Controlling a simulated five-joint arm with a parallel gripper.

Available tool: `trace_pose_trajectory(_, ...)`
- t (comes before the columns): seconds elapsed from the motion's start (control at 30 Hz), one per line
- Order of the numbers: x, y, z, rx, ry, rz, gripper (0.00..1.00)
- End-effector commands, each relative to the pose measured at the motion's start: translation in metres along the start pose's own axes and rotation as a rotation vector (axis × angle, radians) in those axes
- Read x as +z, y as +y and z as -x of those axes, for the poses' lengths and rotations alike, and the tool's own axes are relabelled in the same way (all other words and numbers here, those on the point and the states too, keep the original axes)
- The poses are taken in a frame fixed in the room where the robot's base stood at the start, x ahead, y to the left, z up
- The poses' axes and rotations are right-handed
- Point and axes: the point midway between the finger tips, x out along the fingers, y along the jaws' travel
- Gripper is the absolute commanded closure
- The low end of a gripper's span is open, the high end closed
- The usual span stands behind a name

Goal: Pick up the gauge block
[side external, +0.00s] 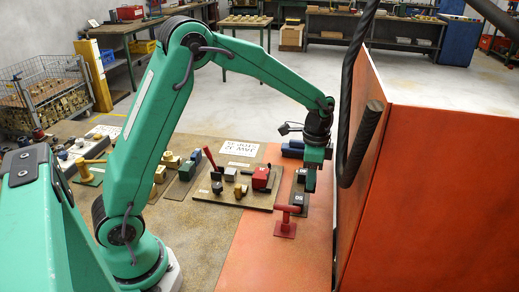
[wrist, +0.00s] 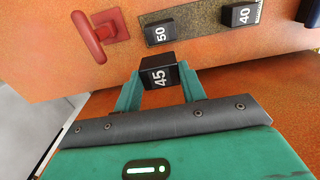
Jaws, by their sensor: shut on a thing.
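A dark gauge block marked 45 (wrist: 160,73) sits between the two green fingers of my gripper (wrist: 157,84) in the wrist view. The fingers are shut on its sides, with its number face toward the camera. In the side external view my gripper (side external: 312,178) points down at the dark plate (side external: 306,181) near the orange cabinet; the held block is hard to make out there. Two other dark blocks, marked 50 (wrist: 159,34) and 40 (wrist: 241,15), sit on the plate in the wrist view, apart from my fingers. I cannot tell how high the held block is.
A red T-handle (side external: 286,217) stands on the orange surface close to my gripper. The large orange cabinet (side external: 435,190) rises just to the right, with a dark hooked bar (side external: 352,130) in front. A board with a red vise (side external: 262,178) lies left. The orange floor in front is clear.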

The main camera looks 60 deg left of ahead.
Motion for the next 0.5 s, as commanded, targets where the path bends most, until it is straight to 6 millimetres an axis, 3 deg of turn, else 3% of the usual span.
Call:
trace_pose_trajectory(0.2, -0.01, 0.025, 0.017, -0.002, 0.002, -0.001, 0.95)
trace_pose_trajectory(0.5, -0.014, 0.036, 0.024, -0.002, 0.002, 0.001, 0.95)
